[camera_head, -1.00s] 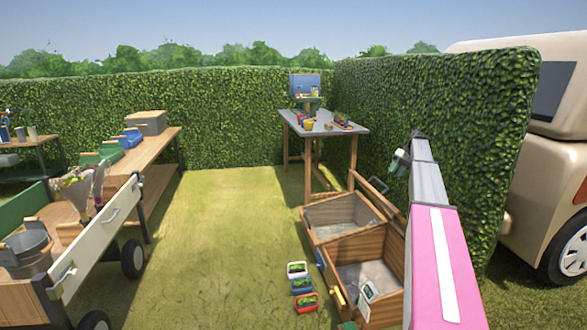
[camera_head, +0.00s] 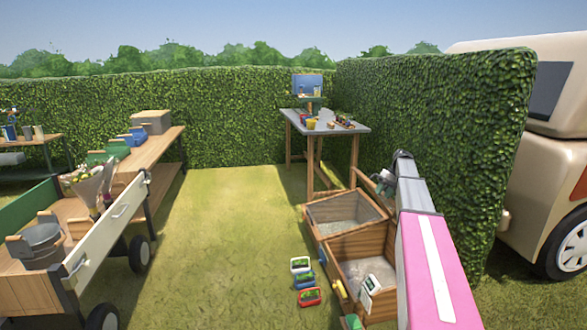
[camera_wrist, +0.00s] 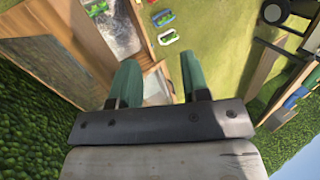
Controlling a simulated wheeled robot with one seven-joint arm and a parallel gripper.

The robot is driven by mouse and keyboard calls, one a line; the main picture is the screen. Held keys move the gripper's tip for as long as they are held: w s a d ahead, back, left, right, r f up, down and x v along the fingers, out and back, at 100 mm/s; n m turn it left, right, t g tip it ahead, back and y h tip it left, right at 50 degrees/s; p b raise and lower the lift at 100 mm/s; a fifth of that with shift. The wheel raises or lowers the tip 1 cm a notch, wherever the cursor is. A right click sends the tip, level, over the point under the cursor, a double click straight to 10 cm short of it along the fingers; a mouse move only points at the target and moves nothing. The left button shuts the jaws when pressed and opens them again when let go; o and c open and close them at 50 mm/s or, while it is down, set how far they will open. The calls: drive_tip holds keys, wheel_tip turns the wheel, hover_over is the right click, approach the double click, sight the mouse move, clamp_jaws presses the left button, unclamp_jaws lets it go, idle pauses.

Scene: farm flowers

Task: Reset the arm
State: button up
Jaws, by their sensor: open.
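My arm reaches forward on the right side of the head view, its pink and grey links beside the wooden crates. My gripper (camera_wrist: 160,85) shows in the wrist view with two green fingers spread apart and nothing between them. In the head view its end is small and partly hidden behind my arm. Beyond the fingers lie wood, grass and part of a wooden crate (camera_wrist: 50,85).
Two wooden crates (camera_head: 318,232) stand left of my arm, with several small colored pots (camera_head: 309,297) on the grass beside them. A table (camera_head: 350,129) stands ahead, a hedge (camera_head: 450,110) to the right, and a wooden cart (camera_head: 105,222) to the left. The middle grass is clear.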

drive_tip(key=s+a+f+h, duration=0.1)
drive_tip(key=s+a+f, duration=0.5)
drive_tip(key=s, duration=0.6)
drive_tip(key=s+a+f+m+h, duration=0.1)
drive_tip(key=s+a+f, duration=0.5)
drive_tip(key=s, duration=0.7)
drive_tip(key=s+a+f+t+h, duration=0.1)
drive_tip(key=s+a+f+h, duration=0.2)
drive_tip(key=s+a+f, duration=0.4)
drive_tip(key=s+a, duration=0.2)
drive_tip(key=s, duration=0.4)
drive_tip(key=shift+a, duration=0.4)
